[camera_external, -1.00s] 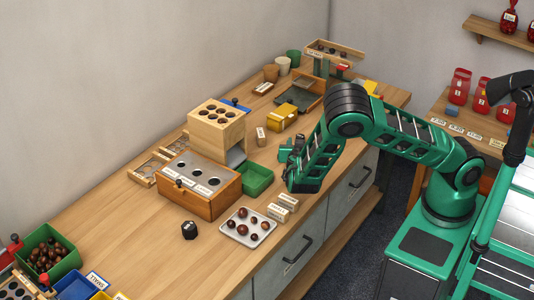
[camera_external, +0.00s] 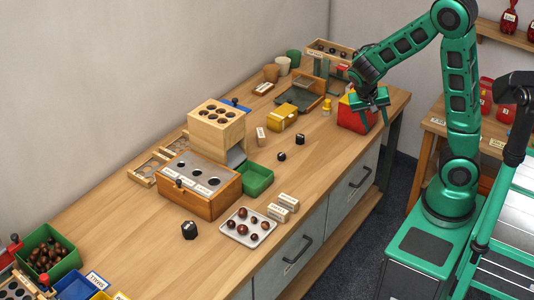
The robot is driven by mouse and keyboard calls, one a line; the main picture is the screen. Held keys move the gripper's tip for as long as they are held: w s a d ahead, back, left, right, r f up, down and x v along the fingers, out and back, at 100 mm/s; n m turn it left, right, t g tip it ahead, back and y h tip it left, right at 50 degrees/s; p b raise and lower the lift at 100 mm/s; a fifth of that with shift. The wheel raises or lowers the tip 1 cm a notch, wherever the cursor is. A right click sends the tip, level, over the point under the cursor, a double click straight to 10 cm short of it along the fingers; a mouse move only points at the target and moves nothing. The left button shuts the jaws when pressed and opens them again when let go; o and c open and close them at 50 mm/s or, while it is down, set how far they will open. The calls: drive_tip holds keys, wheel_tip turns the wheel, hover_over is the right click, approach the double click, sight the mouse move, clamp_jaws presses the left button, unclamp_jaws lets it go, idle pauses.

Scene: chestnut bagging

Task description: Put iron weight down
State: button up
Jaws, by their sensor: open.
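Three small black weights stand on the wooden bench. The biggest (camera_external: 189,230) is at the front, left of the chestnut tray. A small one (camera_external: 282,156) stands right of the green bin, and another (camera_external: 300,139) stands behind it to the right. Which one is the iron weight I cannot tell. My gripper (camera_external: 372,119) is open, fingers pointing down, over or just in front of a red box (camera_external: 351,122) at the bench's right edge. It is well apart from the black weights. Nothing is visible between its fingers; contact with the red box cannot be told.
A white tray of chestnuts (camera_external: 235,237), labelled blocks (camera_external: 283,208), a wooden box with holes (camera_external: 195,190) and a green bin (camera_external: 263,178) fill the middle. A yellow box (camera_external: 283,120) and a brass-coloured piece (camera_external: 326,107) stand farther back. The front bench edge has free room.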

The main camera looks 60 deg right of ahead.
drive_tip(key=s+a+r+n+y, duration=0.1)
drive_tip(key=s+r, duration=0.3)
drive_tip(key=s, duration=0.5)
drive_tip(key=s+a+r+n+t+y, duration=0.1)
drive_tip(key=s+r+n+y, duration=0.3)
drive_tip(key=s, duration=0.5)
drive_tip(key=shift+a, duration=0.45)
drive_tip(key=shift+s+r, duration=0.1)
drive_tip(key=shift+w+f, duration=0.25)
drive_tip(key=shift+w, duration=0.35)
